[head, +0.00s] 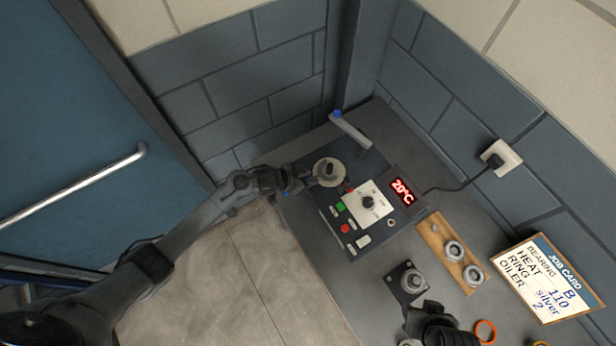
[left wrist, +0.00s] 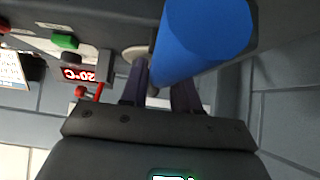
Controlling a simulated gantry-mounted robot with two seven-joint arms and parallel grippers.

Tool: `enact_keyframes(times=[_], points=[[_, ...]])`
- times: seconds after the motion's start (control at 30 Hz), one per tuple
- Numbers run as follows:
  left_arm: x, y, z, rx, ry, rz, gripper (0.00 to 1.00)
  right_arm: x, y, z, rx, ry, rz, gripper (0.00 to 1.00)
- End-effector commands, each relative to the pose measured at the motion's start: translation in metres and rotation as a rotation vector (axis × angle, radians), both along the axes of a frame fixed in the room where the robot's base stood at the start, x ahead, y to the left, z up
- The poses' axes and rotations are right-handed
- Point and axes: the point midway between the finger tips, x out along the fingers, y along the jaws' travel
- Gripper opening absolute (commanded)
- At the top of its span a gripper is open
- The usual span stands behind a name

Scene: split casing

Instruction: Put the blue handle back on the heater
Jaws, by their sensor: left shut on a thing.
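The heater (head: 342,218) is a dark box with a pale dial panel, coloured buttons and a red display reading 20°C. My left gripper (head: 308,180) is at the heater's left end, beside a round metal piece (head: 328,174) on top. In the left wrist view, the blue handle (left wrist: 205,40) is a large blue cylinder at my left gripper's fingers (left wrist: 160,95), which are shut on it. The handle's far end is hidden. In the head view only a small bit of blue shows by the gripper. My right gripper (head: 436,328) is dark and partly cut off at the bottom edge.
A wooden board with metal rings (head: 436,237), a dark block with a metal part (head: 399,291), an orange ring (head: 485,331) and a job card (head: 546,280) lie to the right. A wall closes the back.

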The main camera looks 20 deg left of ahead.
Motion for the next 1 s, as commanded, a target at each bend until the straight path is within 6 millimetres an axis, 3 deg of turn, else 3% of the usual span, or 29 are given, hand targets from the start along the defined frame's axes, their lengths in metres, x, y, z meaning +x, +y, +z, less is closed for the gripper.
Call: enact_keyframes(times=[0.23, 0.27, 0.43, 1.0], points=[[0.0012, -0.0005, -0.0006, -0.002, -0.004, 0.001, 0.00, -0.0001, -0.0017, 0.0000, -0.007, 0.000, 0.005, 0.43], [0.0012, -0.0005, -0.0006, -0.002, -0.004, 0.001, 0.33, -0.0001, -0.0019, -0.0001, -0.008, 0.000, 0.006, 0.43], [0.0008, -0.0004, -0.0010, -0.001, -0.002, 0.000, 0.59, -0.0001, -0.0024, -0.0001, -0.009, 0.000, 0.006, 0.43], [-0.0002, 0.0000, -0.0025, 0.001, 0.001, 0.000, 0.60, 0.0001, -0.0004, 0.0000, -0.002, 0.000, 0.002, 0.43]])
